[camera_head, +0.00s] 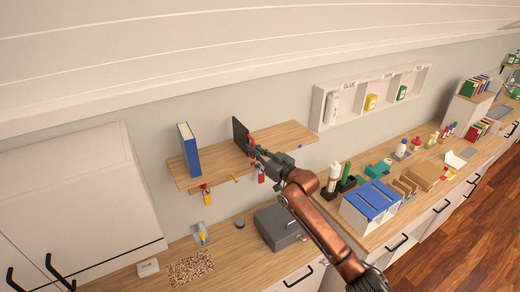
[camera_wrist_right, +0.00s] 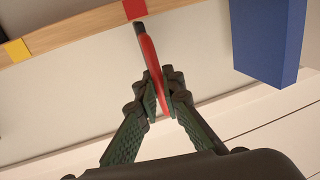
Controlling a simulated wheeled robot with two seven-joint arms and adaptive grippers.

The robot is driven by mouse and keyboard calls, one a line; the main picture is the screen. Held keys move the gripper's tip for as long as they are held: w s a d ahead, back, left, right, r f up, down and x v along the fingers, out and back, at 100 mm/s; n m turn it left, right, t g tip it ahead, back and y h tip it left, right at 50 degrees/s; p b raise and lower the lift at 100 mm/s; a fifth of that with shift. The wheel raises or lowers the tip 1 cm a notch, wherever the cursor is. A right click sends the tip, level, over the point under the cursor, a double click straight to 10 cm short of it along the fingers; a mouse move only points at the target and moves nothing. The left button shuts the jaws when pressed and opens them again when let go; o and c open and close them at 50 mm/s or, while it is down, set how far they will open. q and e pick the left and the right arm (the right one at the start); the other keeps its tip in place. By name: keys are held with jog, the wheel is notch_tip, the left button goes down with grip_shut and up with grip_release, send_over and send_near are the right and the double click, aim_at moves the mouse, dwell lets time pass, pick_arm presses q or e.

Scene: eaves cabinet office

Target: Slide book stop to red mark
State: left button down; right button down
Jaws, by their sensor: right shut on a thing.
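The dark upright plate of the book stop (camera_head: 240,132) stands on the wooden shelf (camera_head: 290,136), apart from the blue book (camera_head: 188,150) to its left. Its red grip (camera_wrist_right: 152,66) is between the fingers of my right gripper (camera_head: 254,152), which is shut on it. In the wrist view the right gripper's fingers (camera_wrist_right: 160,98) pinch the red grip from both sides. The red mark (camera_wrist_right: 135,9) is on the shelf edge, just beyond the grip's dark tip in that view. The blue book also shows there (camera_wrist_right: 268,40). My left gripper is out of view.
A yellow mark (camera_wrist_right: 16,50) is on the same shelf edge. Small tagged items hang below the shelf. A grey box (camera_head: 279,226) stands on the counter (camera_head: 225,267) below. White cubbies (camera_head: 319,107) hang at the right. The shelf between book and stop is clear.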

jog(key=c, duration=2.4)
grip_release()
jog(key=shift+s+a+f, duration=0.1)
jog(key=shift+s+a, duration=0.05)
jog(key=shift+a, duration=0.15)
jog(key=shift+o, duration=1.6)
jog(key=shift+d, duration=0.25)
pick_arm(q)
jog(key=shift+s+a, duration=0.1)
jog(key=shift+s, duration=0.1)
pick_arm(e)
jog(key=v, duration=1.1)
jog(key=shift+s+d, duration=0.15)
jog(key=shift+s, duration=0.2)
